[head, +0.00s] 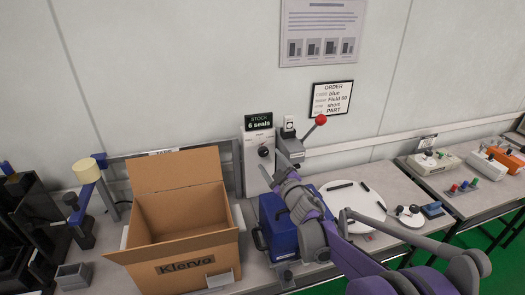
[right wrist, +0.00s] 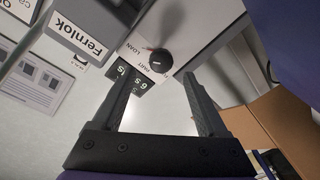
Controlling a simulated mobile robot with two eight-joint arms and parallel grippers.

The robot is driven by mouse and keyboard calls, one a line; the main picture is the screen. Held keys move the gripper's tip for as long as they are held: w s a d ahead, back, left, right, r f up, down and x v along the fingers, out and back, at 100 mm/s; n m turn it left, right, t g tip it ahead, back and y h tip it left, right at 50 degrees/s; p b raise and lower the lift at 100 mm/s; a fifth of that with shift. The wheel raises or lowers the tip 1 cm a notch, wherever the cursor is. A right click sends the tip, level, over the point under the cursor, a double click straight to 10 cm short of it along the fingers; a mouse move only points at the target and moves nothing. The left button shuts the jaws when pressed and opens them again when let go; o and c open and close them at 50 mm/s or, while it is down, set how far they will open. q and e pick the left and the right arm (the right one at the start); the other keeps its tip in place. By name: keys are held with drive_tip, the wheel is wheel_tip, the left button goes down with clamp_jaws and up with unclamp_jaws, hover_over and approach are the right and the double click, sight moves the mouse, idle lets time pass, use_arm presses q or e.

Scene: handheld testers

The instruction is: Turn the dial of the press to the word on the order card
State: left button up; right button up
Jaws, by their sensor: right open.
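The order card (head: 331,97) hangs on the wall; its last line reads PART. The press (head: 291,146) is a grey unit with a red ball lever, beside a pale panel with a black round dial (head: 263,152). In the right wrist view the dial (right wrist: 160,60) sits on a white face, with the words PART and LOAN printed beside it. The dial's exact setting is unclear. My right gripper (right wrist: 155,73) is open and empty, its fingertips spread either side of the dial, seemingly just short of it. In the head view my right gripper (head: 272,166) is partly hidden by its arm.
A black STOCK sign (head: 259,121) reads 6 seals. An open cardboard box (head: 190,245) stands left of the panel. A blue case (head: 277,228) and a white round tray (head: 375,222) stand on the bench near my right arm. Testers (head: 433,162) sit further right.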

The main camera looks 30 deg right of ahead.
sight(264, 153)
drive_tip(key=w, duration=0.4)
drive_tip(key=w+d, duration=0.1)
drive_tip(key=w, duration=0.2)
drive_tip(key=shift+f, duration=0.1)
drive_tip(key=shift+a, duration=0.1)
clamp_jaws()
drive_tip(key=shift+n, duration=0.3)
drive_tip(key=n, duration=0.5)
drive_tip(key=shift+g, duration=0.3)
drive_tip(key=n, duration=0.5)
drive_tip(key=shift+h+p, duration=0.4)
drive_tip(key=shift+n+g, duration=0.3)
